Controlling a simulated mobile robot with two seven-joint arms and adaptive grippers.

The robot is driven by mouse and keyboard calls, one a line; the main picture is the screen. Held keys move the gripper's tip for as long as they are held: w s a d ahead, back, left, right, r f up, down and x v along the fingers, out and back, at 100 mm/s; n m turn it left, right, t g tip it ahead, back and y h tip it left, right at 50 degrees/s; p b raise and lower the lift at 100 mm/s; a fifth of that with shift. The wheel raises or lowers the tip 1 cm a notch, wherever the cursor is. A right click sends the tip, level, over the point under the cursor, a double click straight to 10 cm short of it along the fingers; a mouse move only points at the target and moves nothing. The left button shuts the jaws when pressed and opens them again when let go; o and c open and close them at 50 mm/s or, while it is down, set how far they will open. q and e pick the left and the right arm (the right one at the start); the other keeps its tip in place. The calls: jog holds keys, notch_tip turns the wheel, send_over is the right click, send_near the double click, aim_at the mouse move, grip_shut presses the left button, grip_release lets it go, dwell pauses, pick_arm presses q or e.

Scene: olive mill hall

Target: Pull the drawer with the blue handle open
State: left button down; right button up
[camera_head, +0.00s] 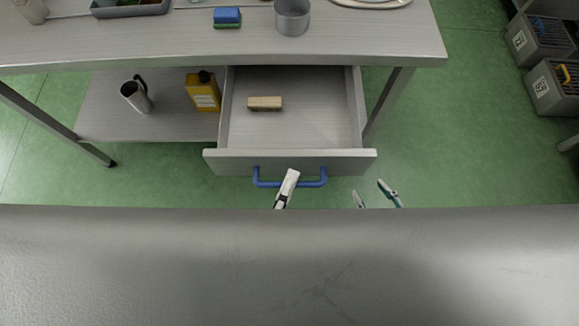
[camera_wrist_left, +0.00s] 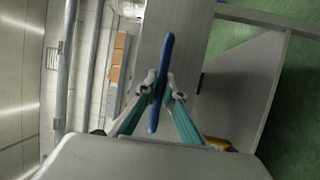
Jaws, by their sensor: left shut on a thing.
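The grey drawer (camera_head: 226,162) under the table stands pulled well out, its inside showing. Its blue handle (camera_head: 262,180) runs across the drawer front. My left gripper (camera_head: 289,180) is at the middle of the handle. In the left wrist view, the two fingertips of the left gripper (camera_wrist_left: 162,91) are closed around the blue handle (camera_wrist_left: 167,58), one on each side. My right gripper (camera_head: 373,192) is to the right of the handle, its two fingertips apart with nothing between them.
A wooden block (camera_head: 265,103) lies in the drawer. A metal jug (camera_head: 136,97) and a yellow bottle (camera_head: 204,93) stand on the lower shelf (camera_head: 105,115) to the left. A metal pot (camera_head: 292,17) and a blue-green sponge (camera_head: 227,17) are on the tabletop (camera_head: 160,45). Grey crates (camera_head: 550,88) stand far right.

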pick_arm(q)
jog(key=c, duration=2.4)
grip_release()
